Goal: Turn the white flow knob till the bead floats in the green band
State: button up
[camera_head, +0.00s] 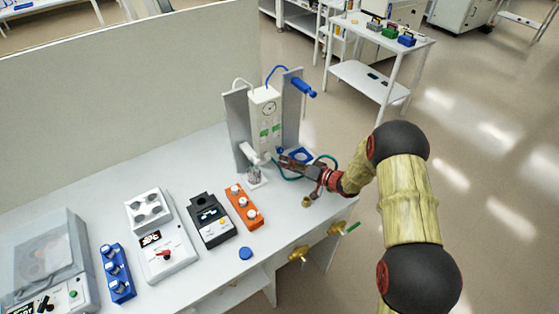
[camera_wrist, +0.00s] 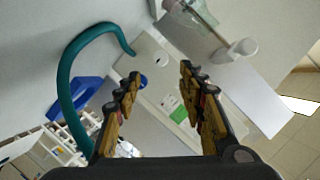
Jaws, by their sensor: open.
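The bead is too small to make out. A white rounded part (camera_head: 249,153) sticks out low at its front left; I cannot tell if it is the flow knob. A similar white round end shows in the wrist view (camera_wrist: 243,47). My gripper (camera_head: 283,160) is low beside the unit's front. In the wrist view my gripper (camera_wrist: 160,70) is open and empty, the unit's white body (camera_wrist: 150,58) beyond its fingertips.
A teal hose (camera_wrist: 68,75) loops beside my gripper. A clear glass vessel (camera_head: 254,174) stands before the unit. An orange block (camera_head: 244,207), a dark meter (camera_head: 211,220) and a white device (camera_head: 163,250) line the bench to the left. Brass valves (camera_head: 299,254) stick out at the front edge.

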jog(key=shift+v, duration=1.05)
